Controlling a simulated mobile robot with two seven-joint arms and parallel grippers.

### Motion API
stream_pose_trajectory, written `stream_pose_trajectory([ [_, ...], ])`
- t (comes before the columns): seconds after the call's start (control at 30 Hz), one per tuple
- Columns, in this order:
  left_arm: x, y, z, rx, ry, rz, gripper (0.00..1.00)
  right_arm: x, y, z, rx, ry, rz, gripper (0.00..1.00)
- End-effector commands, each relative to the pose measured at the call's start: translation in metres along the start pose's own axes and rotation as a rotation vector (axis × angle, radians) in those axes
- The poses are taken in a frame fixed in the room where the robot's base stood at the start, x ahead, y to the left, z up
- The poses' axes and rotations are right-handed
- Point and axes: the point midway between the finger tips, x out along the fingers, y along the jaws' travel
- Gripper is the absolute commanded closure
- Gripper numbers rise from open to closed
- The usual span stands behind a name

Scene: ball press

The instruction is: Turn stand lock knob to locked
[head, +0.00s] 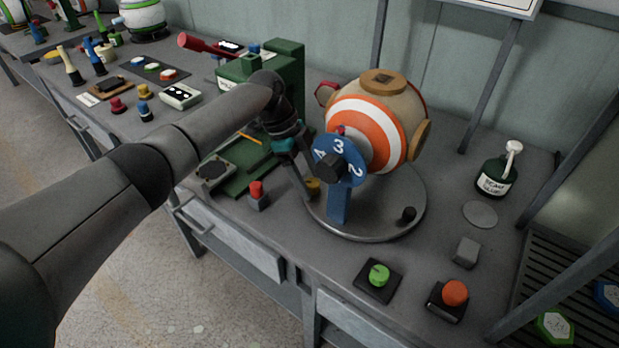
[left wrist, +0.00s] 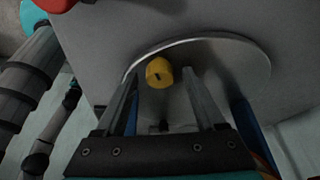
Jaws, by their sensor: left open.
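The round metal stand (head: 375,225) carries a striped ball (head: 365,125) in a blue holder with a numbered blue dial (head: 340,158). A small yellow knob (head: 313,187) sits at the stand's left edge. In the left wrist view the yellow knob (left wrist: 159,73) shows a dark mark on its face. My left gripper (head: 303,186) is open and reaches down at the knob. In the left wrist view its fingertips (left wrist: 160,76) lie on either side of the knob, with gaps visible. I cannot tell their exact depth. My right gripper is not in view.
A red button (head: 257,193) is close to the left of my gripper. Green (head: 378,275) and orange (head: 455,292) buttons are at the front. A green press (head: 285,75) stands behind my arm.

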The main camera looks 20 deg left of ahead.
Motion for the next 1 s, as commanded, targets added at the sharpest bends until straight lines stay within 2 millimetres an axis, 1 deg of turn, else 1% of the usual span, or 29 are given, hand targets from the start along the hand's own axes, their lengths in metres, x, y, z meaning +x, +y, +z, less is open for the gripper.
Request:
stream_pose_trajectory([
  [0.17, -0.034, -0.001, -0.001, 0.000, 0.000, -0.004, 0.29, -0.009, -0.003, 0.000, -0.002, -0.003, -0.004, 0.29],
  [0.27, -0.059, -0.001, -0.001, 0.000, 0.000, -0.005, 0.29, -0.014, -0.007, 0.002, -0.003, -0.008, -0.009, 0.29],
  [0.4, -0.093, -0.001, -0.001, 0.001, 0.000, -0.005, 0.29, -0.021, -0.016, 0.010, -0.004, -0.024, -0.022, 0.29],
  [0.5, -0.114, -0.001, -0.001, 0.001, 0.000, -0.003, 0.29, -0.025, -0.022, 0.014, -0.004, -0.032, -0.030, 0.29],
  [0.6, -0.130, -0.001, -0.001, 0.000, 0.000, -0.003, 0.29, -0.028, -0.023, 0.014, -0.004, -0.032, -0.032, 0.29],
  [0.7, -0.140, 0.000, 0.000, 0.000, 0.000, -0.002, 0.29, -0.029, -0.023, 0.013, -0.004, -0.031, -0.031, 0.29],
  [0.8, -0.146, 0.000, 0.000, 0.000, -0.001, 0.000, 0.29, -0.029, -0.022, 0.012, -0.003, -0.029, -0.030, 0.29],
  [1.0, -0.148, 0.000, 0.000, 0.000, -0.001, 0.000, 0.29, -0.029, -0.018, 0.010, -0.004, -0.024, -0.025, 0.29],
])
